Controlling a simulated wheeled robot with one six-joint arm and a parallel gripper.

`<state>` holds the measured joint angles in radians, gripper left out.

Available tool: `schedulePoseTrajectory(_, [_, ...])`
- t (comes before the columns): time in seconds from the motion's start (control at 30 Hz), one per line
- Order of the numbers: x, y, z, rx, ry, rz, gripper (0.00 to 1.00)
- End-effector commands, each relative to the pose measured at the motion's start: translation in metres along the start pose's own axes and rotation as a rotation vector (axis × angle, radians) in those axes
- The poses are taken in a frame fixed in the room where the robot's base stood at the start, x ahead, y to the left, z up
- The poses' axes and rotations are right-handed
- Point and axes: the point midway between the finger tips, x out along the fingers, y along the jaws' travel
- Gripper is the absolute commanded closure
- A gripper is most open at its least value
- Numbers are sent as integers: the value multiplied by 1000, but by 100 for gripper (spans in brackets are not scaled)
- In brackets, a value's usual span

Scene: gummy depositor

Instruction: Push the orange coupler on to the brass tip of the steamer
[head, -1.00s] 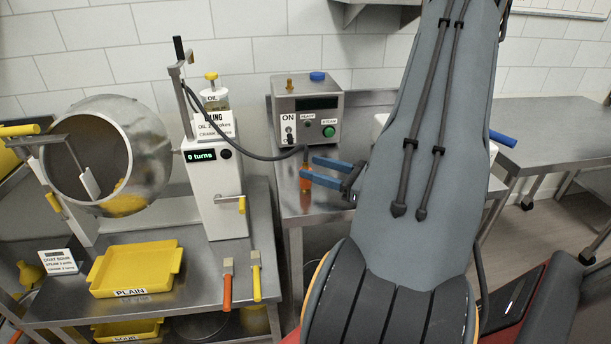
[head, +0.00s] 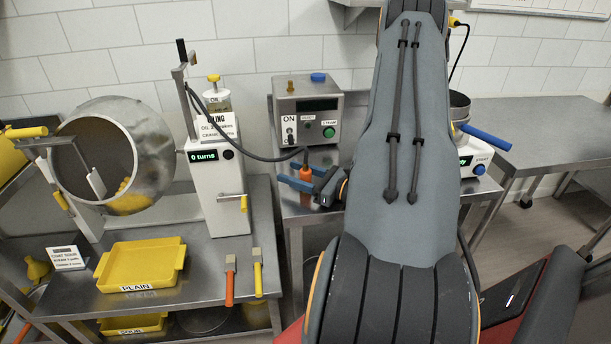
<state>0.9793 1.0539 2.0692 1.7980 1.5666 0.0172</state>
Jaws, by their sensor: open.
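The steamer (head: 322,118) is a steel box with an ON label and a green button, at the back of the middle bench. A small brass piece (head: 291,86) stands upright on its top left. The orange coupler (head: 305,176) hangs on the end of a dark hose, below and in front of the steamer and well apart from the brass piece. My gripper (head: 289,172) has two blue fingers, open, at the coupler. The coupler appears between or just behind them; I cannot tell if they touch it. My arm hides part of the bench.
The oiling machine (head: 215,190) with crank stands left of the coupler; the hose passes from it. A drum (head: 150,165) and yellow tray (head: 140,268) are farther left. A machine with a blue handle (head: 487,137) is right of my arm. The right bench (head: 550,125) is clear.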

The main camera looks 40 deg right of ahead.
Motion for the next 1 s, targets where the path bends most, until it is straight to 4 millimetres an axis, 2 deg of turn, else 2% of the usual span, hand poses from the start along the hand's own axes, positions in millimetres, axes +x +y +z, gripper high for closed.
schedulePoseTrajectory(0.23, [2,0,0,1,0,-1,51])
schedulePoseTrajectory(0.27, [2,0,0,1,0,-1,54])
schedulePoseTrajectory(0.5, [2,0,0,1,0,0,95])
schedulePoseTrajectory(0.53, [2,0,0,0,0,0,98])
schedulePoseTrajectory(0.8, [2,0,1,0,0,0,98])
schedulePoseTrajectory(1.0, [2,-1,11,-1,-1,0,98])
